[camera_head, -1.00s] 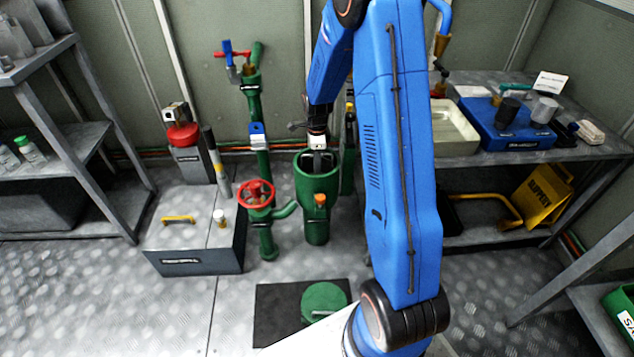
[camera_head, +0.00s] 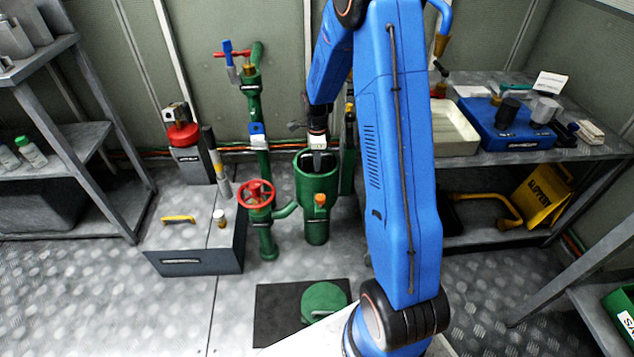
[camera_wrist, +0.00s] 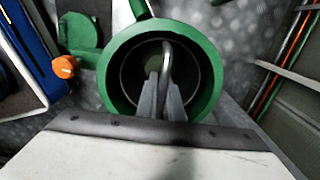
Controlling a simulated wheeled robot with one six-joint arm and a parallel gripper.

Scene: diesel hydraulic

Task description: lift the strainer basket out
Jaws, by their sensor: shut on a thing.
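The green strainer housing (camera_head: 317,190) stands upright on the floor with its top open. In the wrist view its green rim (camera_wrist: 211,75) rings a dark inside. The strainer basket (camera_wrist: 195,70) is seen down in the housing, with its bail handle (camera_wrist: 166,62) standing up in the middle. My gripper (camera_wrist: 163,88) points down into the opening, its two grey fingers shut on the handle. In the head view my gripper (camera_head: 317,158) is at the mouth of the housing. The basket's lower part is hidden.
A red handwheel valve (camera_head: 257,195) stands close left of the housing. A green round lid (camera_head: 325,301) lies on a black mat (camera_head: 272,312) in front. An orange-capped fitting (camera_head: 320,200) is on the housing's front. A bench (camera_head: 470,160) with trays is at right.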

